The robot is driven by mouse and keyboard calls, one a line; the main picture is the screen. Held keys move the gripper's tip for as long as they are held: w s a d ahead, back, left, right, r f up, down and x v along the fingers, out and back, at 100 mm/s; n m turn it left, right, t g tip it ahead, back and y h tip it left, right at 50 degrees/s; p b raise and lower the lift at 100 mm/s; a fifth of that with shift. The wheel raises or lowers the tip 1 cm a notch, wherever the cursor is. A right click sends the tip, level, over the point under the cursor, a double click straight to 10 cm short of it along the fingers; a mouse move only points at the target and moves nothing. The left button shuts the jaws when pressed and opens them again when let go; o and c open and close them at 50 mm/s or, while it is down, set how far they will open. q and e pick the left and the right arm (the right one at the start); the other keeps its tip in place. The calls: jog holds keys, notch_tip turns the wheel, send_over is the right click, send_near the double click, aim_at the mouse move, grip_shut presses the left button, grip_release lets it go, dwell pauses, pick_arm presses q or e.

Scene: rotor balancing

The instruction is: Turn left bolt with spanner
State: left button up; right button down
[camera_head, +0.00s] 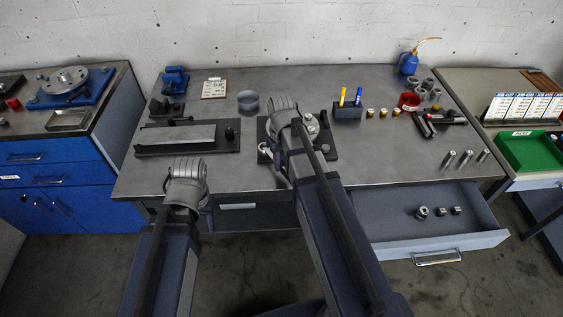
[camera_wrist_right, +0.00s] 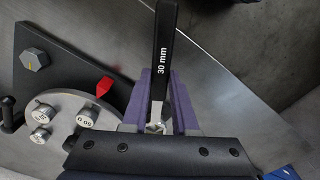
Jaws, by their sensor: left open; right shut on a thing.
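In the right wrist view, my right gripper (camera_wrist_right: 160,98) is shut on a spanner (camera_wrist_right: 164,50) with a black handle marked 30 mm. The handle runs up past the fingers; its jaw end is not clear there. My left gripper (camera_head: 187,203) is open near the bench's front edge, fingertips mostly hidden.
The plate also bears a disc with several silver weights (camera_wrist_right: 42,113) and a red pointer (camera_wrist_right: 105,86). A long grey block on a dark base (camera_head: 180,138) lies left. A pen holder (camera_head: 348,111) stands right. The open drawer (camera_head: 405,235) juts out at front right.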

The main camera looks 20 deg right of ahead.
jog(key=shift+f+b, duration=0.95)
dwell(0.5)
jog(key=shift+s+a+m, duration=0.15)
jog(key=shift+a+m, duration=1.25)
jog(key=shift+w+a+m, duration=0.15)
jog(key=shift+a+m, duration=0.55)
jog(key=shift+m, duration=0.05)
jog(key=shift+w+a+m, duration=0.1)
jog(key=shift+a+m, duration=0.6)
jog(key=shift+m, duration=0.05)
jog(key=shift+w+a+m, duration=0.3)
jog(key=shift+a+m, duration=0.35)
jog(key=shift+m, duration=0.1)
jog(key=shift+w+a+m, duration=0.25)
jog(key=shift+a+m, duration=0.35)
jog(key=shift+m, duration=0.15)
